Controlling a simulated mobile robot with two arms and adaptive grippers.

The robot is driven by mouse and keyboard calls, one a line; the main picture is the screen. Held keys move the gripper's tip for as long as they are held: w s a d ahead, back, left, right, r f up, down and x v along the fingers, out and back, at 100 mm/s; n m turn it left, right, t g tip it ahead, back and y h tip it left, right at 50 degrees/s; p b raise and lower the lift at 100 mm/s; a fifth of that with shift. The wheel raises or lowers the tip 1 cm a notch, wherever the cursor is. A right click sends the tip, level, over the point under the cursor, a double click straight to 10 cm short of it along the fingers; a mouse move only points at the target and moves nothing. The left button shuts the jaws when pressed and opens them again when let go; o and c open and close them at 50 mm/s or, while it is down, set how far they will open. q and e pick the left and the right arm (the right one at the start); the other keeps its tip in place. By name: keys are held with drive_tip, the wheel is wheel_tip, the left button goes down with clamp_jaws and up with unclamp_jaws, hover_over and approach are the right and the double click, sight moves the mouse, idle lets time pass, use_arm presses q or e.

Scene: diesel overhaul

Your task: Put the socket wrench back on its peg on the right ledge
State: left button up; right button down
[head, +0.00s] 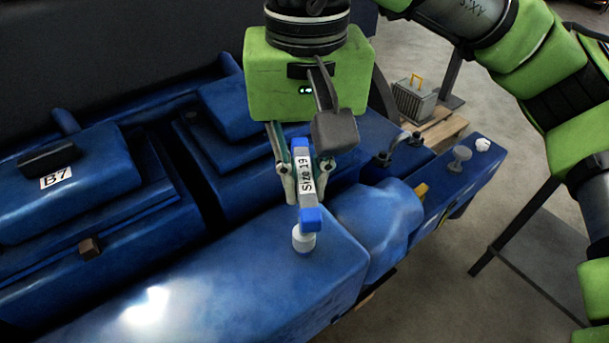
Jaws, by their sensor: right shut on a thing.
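The socket wrench (305,177) has a pale shaft labelled "Size 19" and blue ends. My right gripper (304,180) is shut on it, over the blue engine block (250,270). A white cylindrical piece (304,240) sits directly below the wrench's lower blue end; I cannot tell whether it is part of the wrench or of the block. On the blue ledge (440,200) at the right stand a grey round-topped peg (460,157) and a white-topped piece (483,145). Which one is the wrench's peg is unclear. My left gripper is not in view.
A blue cover labelled B7 (80,185) with a dark handle is at the left. A bent pipe fitting (400,145) and a yellow piece (421,190) are near the right ledge. A grey crate (414,103) sits behind on a pallet. A dark stand (520,225) is at the right.

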drive_tip(key=shift+f, duration=0.1)
drive_tip(key=shift+f+b, duration=0.95)
drive_tip(key=shift+b, duration=0.05)
drive_tip(key=c, duration=2)
unclamp_jaws()
drive_tip(key=shift+r, duration=0.1)
drive_tip(key=shift+o, duration=0.2)
drive_tip(key=o, duration=0.5)
drive_tip(key=shift+o, duration=0.2)
wheel_tip(320, 180, up, 9)
drive_tip(key=p, duration=0.7)
